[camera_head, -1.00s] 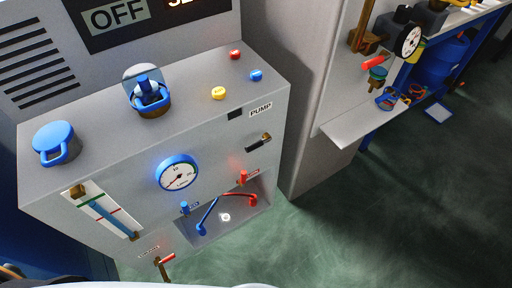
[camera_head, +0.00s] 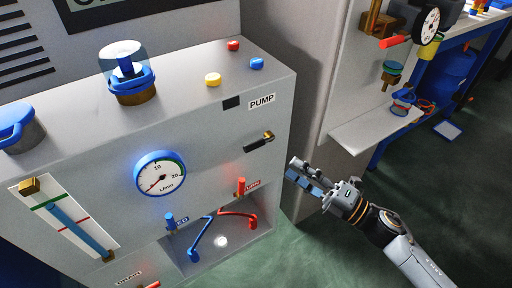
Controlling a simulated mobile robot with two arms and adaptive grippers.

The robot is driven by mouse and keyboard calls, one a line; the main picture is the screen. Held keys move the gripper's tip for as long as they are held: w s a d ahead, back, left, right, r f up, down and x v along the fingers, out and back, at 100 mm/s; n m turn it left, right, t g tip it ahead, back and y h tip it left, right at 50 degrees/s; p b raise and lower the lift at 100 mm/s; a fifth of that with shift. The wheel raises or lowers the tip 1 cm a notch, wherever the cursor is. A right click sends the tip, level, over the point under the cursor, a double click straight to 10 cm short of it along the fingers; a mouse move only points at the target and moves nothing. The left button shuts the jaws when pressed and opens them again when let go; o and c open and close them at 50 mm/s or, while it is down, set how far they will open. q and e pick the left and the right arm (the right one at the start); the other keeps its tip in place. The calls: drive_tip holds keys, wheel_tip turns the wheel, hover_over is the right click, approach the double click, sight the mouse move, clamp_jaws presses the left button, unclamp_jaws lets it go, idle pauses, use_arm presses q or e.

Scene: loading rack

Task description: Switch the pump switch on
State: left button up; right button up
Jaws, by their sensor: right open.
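The pump switch (camera_head: 259,142) is a small dark lever with a brass tip on the front of the grey cabinet. It sits just below the PUMP label (camera_head: 262,101) and points up to the right. My right gripper (camera_head: 300,178) is open and empty. In the picture it is to the right of and below the switch, apart from it. Its arm comes in from the lower right. My left gripper is not in view.
The grey cabinet (camera_head: 215,120) carries a round gauge (camera_head: 159,173), a blue-capped fitting (camera_head: 130,82) and red, blue and yellow buttons on top. A white shelf (camera_head: 375,130) projects at right. Green floor lies open at lower right.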

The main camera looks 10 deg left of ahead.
sight(256, 142)
drive_tip(key=x, duration=1.1)
drive_tip(key=shift+w+a+r, duration=0.1)
drive_tip(key=shift+w+r, duration=0.05)
drive_tip(key=shift+w, duration=0.05)
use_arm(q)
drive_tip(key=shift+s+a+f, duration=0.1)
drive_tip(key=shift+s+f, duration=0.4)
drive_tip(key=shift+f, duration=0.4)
use_arm(e)
drive_tip(key=shift+w+a, duration=0.25)
drive_tip(key=shift+a, duration=0.25)
clamp_jaws()
